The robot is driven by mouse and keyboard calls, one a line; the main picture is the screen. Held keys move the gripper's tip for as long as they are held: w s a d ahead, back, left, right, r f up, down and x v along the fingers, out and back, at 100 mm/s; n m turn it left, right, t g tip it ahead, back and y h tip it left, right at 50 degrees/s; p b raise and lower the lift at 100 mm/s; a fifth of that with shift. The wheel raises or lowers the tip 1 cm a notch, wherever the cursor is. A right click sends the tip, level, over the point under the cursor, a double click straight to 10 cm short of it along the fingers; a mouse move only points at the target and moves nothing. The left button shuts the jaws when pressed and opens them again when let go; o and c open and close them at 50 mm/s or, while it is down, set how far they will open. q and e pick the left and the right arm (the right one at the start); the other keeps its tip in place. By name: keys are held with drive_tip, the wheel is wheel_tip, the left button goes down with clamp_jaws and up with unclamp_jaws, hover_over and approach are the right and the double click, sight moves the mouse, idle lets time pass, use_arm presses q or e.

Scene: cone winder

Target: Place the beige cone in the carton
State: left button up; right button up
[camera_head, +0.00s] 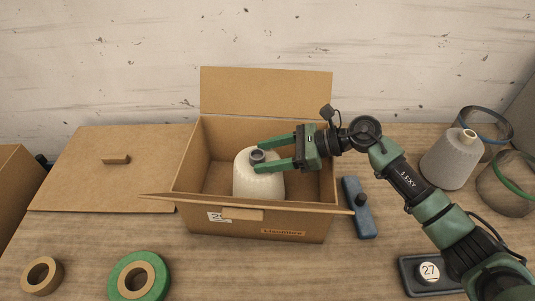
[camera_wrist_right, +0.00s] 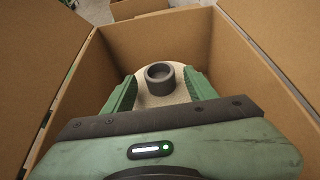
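The beige cone (camera_head: 258,182) with a dark grey tube (camera_head: 257,156) at its top stands upright inside the open carton (camera_head: 262,226). The front wall hides the cone's base, so I cannot tell whether it rests on the floor. My right gripper (camera_head: 262,156) reaches in from the right. Its green fingers are apart on either side of the tube. In the right wrist view, the tube (camera_wrist_right: 160,79) sits between the open fingers (camera_wrist_right: 160,92) with clear gaps on both sides. My left gripper is not in view.
A blue tool (camera_head: 358,208) lies right of the carton. A flat cardboard piece (camera_head: 105,175) lies left.

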drive_tip(key=shift+r+p, duration=0.25)
drive_tip(key=shift+p, duration=0.1)
drive_tip(key=b+v, duration=0.4)
drive_tip(key=v, duration=0.8)
drive_tip(key=shift+b, duration=0.4)
